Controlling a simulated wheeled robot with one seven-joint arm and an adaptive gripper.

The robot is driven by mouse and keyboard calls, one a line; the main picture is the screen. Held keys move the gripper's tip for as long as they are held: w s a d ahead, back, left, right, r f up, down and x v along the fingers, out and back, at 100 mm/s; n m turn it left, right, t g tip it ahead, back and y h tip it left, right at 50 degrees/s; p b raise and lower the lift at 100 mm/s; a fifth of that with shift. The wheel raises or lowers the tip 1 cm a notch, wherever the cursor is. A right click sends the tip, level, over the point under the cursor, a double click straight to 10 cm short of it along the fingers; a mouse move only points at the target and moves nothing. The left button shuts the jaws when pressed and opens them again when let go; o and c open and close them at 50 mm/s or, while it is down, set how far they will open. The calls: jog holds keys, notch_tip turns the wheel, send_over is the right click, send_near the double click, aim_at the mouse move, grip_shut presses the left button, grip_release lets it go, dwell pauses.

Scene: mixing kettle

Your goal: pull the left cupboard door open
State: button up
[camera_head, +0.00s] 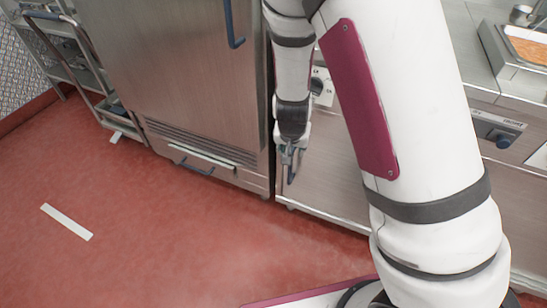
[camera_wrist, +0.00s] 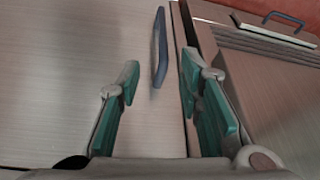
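The left cupboard door (camera_head: 330,185) is a flat metal panel just right of the tall steel cabinet. It looks shut, and my arm hides part of it in the head view. In the wrist view the door (camera_wrist: 60,70) fills the left side. Its dark blue bar handle (camera_wrist: 160,50) stands near the door's edge, and its end shows in the head view (camera_head: 292,174). My gripper (camera_head: 289,152) is at the handle. In the wrist view my gripper (camera_wrist: 160,83) is open, with teal-padded fingers apart and the handle between and beyond their tips. I see no grip on it.
The tall steel cabinet (camera_head: 180,70) with its own blue handle (camera_head: 231,28) stands close on the left. A metal trolley (camera_head: 75,60) is at the far left. A counter with a food pan (camera_head: 525,45) is at the right. The red floor in front is clear.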

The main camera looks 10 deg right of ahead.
jog(key=b+x, duration=0.6)
jog(key=x, duration=1)
jog(key=shift+w+a, duration=0.1)
jog(key=shift+a, duration=0.1)
jog(key=shift+r, duration=0.1)
grip_shut()
